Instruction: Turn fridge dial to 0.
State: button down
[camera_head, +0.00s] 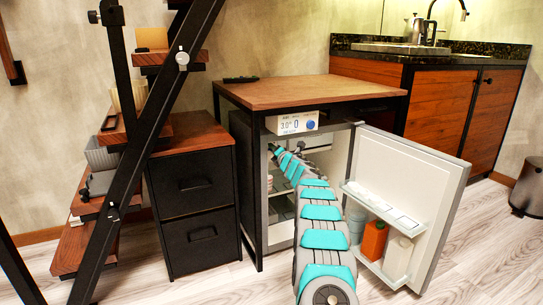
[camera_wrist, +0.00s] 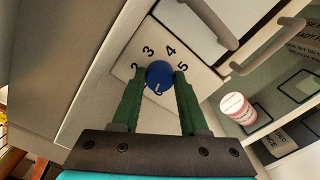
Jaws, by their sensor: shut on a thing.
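The fridge (camera_head: 268,205) stands open under the wooden counter. In the wrist view, the blue round dial (camera_wrist: 159,73) sits on a pale plate with black numerals 2, 3, 4 and 5 showing around it. A pale mark shows near the dial's lower edge. My gripper (camera_wrist: 160,77) has its two green fingers on either side of the dial, shut on it. The fingers hide part of the plate. In the head view, my arm reaches into the fridge and the gripper's grip cannot be made out there.
A white panel (camera_head: 292,123) with digits and a blue spot is on the fridge front's top. The open fridge door (camera_head: 440,185), with bottles on its shelves, stands right of my arm. A black drawer cabinet (camera_head: 195,205) stands left.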

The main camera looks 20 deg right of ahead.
jog(key=shift+a+n+b, duration=0.1)
jog(key=shift+n+b, duration=0.5)
jog(key=shift+n, duration=0.9)
jog(key=c, duration=0.7)
grip_release()
jog(key=shift+s, duration=0.1)
jog(key=s, duration=0.7)
jog(key=shift+s, duration=0.25)
